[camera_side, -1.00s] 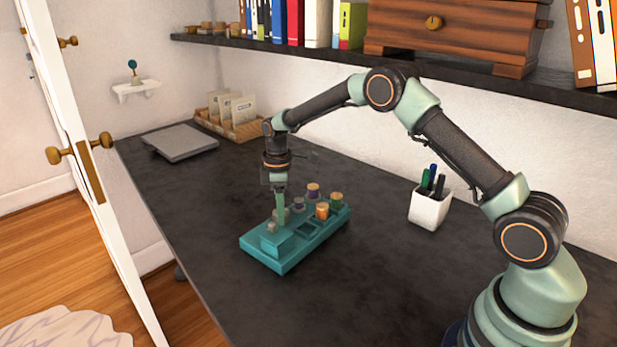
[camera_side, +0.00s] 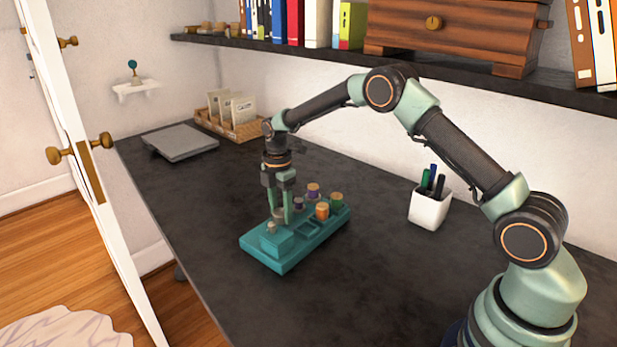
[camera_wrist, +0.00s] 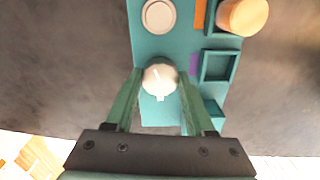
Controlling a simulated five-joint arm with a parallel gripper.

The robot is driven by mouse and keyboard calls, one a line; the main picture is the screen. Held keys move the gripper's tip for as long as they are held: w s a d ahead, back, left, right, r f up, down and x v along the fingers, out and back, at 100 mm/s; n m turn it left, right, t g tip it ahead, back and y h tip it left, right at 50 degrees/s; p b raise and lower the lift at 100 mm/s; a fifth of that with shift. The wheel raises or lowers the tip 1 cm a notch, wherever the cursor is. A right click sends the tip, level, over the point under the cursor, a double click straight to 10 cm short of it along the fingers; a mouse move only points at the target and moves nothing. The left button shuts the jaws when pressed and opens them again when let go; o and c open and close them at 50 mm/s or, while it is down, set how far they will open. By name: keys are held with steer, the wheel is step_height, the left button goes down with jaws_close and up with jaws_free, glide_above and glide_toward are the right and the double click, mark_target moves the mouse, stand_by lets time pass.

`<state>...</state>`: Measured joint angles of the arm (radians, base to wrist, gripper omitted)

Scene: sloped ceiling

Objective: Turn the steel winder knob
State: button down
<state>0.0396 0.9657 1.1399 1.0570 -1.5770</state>
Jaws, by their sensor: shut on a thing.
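The steel winder knob (camera_wrist: 160,77) is a pale round cap with a small light mark on its lower edge in the wrist view. It sits on a teal stand (camera_side: 290,262) on the dark desk. My gripper (camera_wrist: 160,80) points down over the stand, with one green finger on each side of the knob, shut on it. A second pale disc (camera_wrist: 158,15) lies farther along the stand in the wrist view.
Several small corked jars stand on the stand, including an orange one (camera_side: 322,212) and a green one (camera_side: 337,200). A white pen cup (camera_side: 430,208) is to the right. A grey closed laptop-like slab (camera_side: 181,142) and a card tray (camera_side: 228,122) are behind. The front desk is clear.

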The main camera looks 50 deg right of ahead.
mark_target(280, 211)
stand_by(0.5)
steer(key=shift+c, duration=1.3)
jaws_free()
step_height(280, 211, up, 12)
steer(key=shift+w, duration=0.1)
